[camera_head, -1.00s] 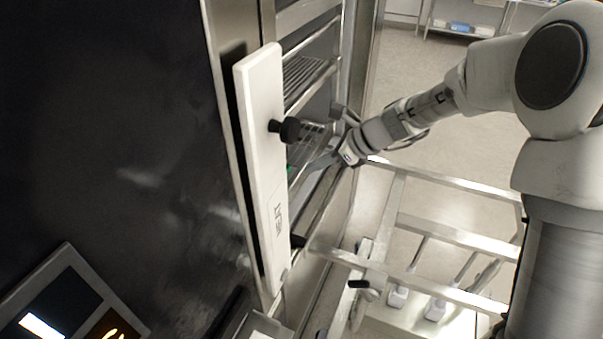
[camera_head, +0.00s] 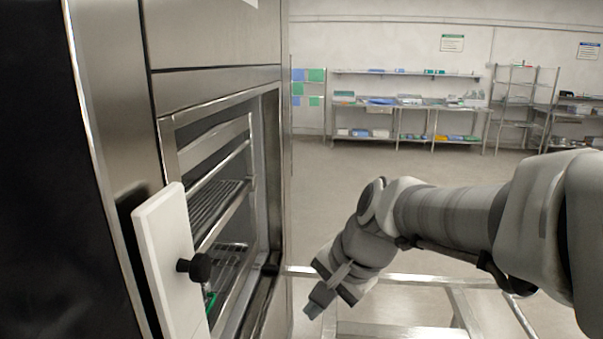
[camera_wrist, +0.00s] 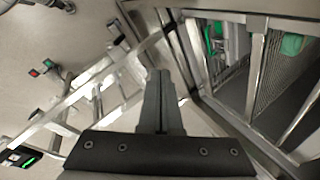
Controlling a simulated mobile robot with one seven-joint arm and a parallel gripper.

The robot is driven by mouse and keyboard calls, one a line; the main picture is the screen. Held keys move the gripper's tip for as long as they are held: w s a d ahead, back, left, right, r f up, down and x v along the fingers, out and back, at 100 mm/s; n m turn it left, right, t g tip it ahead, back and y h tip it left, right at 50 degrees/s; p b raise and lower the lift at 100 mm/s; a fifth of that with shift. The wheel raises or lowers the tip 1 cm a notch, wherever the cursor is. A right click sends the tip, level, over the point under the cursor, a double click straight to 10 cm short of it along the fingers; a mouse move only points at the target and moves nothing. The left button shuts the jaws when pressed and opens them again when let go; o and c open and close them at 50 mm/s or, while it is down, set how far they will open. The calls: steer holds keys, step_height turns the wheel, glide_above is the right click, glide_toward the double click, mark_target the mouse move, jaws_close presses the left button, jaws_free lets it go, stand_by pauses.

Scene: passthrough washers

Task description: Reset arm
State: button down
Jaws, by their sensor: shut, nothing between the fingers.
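My gripper (camera_head: 318,300) is at the lower middle of the head view, outside the washer and to the right of its opening. In the wrist view my gripper (camera_wrist: 158,75) has its fingers together, with nothing between them. The washer (camera_head: 215,40) stands at the left with its chamber open. Its white door panel (camera_head: 170,255) with a black knob (camera_head: 200,267) is on the near side of the opening. Wire racks (camera_head: 215,212) are inside the chamber. My gripper touches none of these in the head view.
A metal frame cart (camera_head: 400,281) lies below and around my gripper; its rails also show in the wrist view (camera_wrist: 85,80). Shelves with supplies (camera_head: 405,102) stand along the far wall. The floor (camera_head: 340,185) between is clear.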

steer(key=s+d+n+t+h, duration=0.2)
steer(key=s+d+n+h, duration=0.2)
steer(key=s+d+n, duration=0.4)
steer(key=s+d, duration=0.3)
steer(key=s, duration=0.1)
steer(key=shift+d+r+b, duration=0.35)
steer(key=shift+d+r, duration=0.05)
